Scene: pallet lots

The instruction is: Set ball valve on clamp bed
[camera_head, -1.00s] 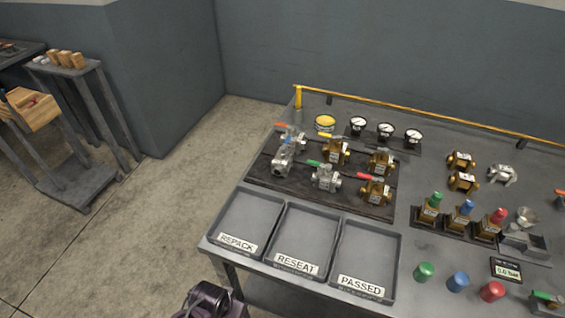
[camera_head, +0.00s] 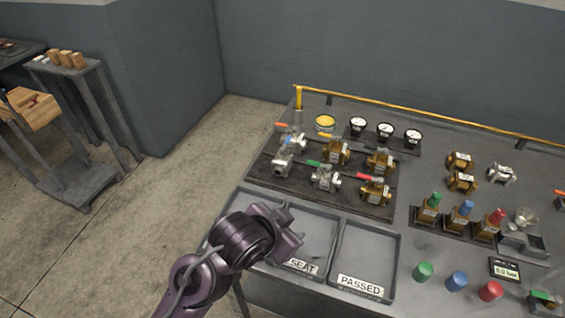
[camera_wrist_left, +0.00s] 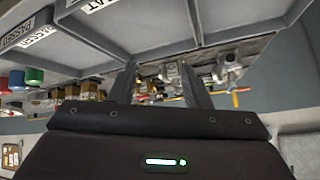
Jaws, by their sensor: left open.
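Several ball valves with coloured levers stand on a dark rack (camera_head: 265,178) at the left of the bench. They include a steel one with a green lever (camera_head: 325,178), a brass one with a red lever (camera_head: 375,190) and a steel one with a blue lever (camera_head: 286,157). A grey metal fixture (camera_head: 525,243), which looks like the clamp bed, stands at the right. My left gripper (camera_head: 292,236) is over the trays, in front of the rack. In the left wrist view its fingers (camera_wrist_left: 159,84) are apart with nothing between them; steel valves (camera_wrist_left: 228,65) show beyond. My right gripper is out of view.
Trays marked RESEAT and PASSED (camera_head: 395,262) line the front edge; my arm covers the REPACK tray. Gauges (camera_head: 385,130) and a yellow rail (camera_head: 430,122) are behind. Capped brass parts (camera_head: 460,217) and coloured caps (camera_head: 456,281) lie at the right.

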